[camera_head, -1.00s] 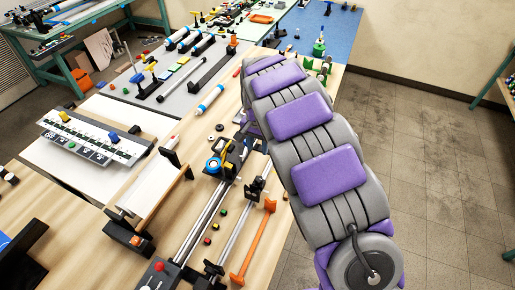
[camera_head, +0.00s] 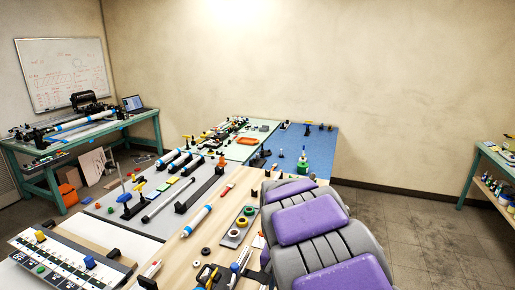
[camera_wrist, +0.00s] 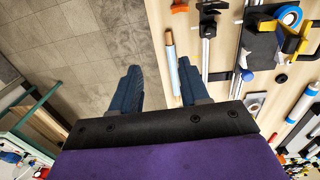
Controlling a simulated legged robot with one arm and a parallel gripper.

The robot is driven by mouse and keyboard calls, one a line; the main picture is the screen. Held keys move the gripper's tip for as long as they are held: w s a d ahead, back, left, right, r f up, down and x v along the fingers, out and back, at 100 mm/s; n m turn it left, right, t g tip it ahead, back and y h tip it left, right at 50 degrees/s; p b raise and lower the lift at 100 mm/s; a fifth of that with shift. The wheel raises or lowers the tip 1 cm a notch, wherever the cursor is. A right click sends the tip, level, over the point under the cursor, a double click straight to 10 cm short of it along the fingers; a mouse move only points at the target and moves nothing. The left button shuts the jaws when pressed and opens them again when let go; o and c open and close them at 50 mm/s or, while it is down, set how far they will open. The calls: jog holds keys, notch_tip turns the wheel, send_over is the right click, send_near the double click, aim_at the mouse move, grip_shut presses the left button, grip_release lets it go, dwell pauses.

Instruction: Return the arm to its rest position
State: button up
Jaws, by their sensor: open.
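My arm, grey with purple pads, reaches forward from the lower right in the head view, over the right edge of the wooden bench (camera_head: 205,256). Its far end hides my gripper in that view. In the wrist view my gripper (camera_wrist: 158,85) shows two dark blue fingers spread apart with nothing between them. The left finger is over the floor (camera_wrist: 70,50). The right finger is beside the bench edge, close to a light-blue tube with a wooden end (camera_wrist: 171,65) and a metal rail (camera_wrist: 206,60).
A grey board with tools (camera_head: 165,205) and a blue mat (camera_head: 325,145) lie farther back. A white sample board (camera_head: 60,262) is at lower left. Side benches stand at the left (camera_head: 60,165) and right (camera_head: 490,155). The floor right of my arm is clear.

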jog(key=s+d+n+b, duration=0.1)
jog(key=s+d, duration=0.3)
jog(key=s, duration=1.2)
jog(key=s+d+n+g+b, duration=0.1)
jog(key=s+d+n, duration=0.2)
jog(key=s, duration=1.2)
jog(key=shift+s+d+r+g+y+b, duration=0.3)
jog(key=shift+s+d+r+b, duration=0.05)
jog(key=shift+s+d+r, duration=0.05)
jog(key=shift+a, duration=0.15)
